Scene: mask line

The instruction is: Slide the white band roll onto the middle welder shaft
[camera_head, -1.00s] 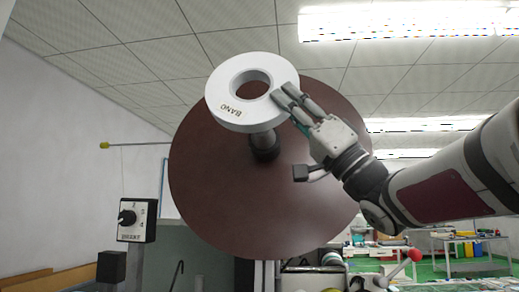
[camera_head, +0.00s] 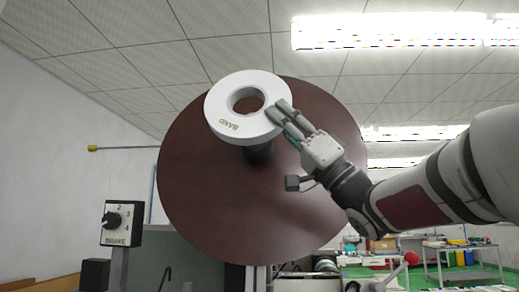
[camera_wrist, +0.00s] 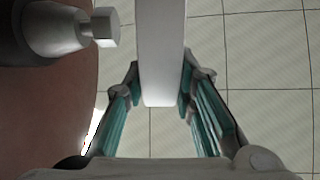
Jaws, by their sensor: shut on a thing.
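The white band roll (camera_head: 226,126), marked BAND, is held in my gripper (camera_head: 279,112) by its right rim. It is tilted, its flat face and hole towards the head camera. The roll hides most of the shaft in the head view. In the wrist view the roll (camera_wrist: 160,55) is edge-on between both fingers (camera_wrist: 158,100). The shaft (camera_wrist: 65,25) ends in a faceted tip just left of the roll, with a narrow gap between them.
A brake dial box (camera_head: 123,222) stands on a post at the left. A thin yellow-tipped rod (camera_head: 110,149) sticks out left of the disc. A red-knobbed lever (camera_head: 410,259) is at the lower right, before work tables (camera_head: 460,248). Space before the disc is open.

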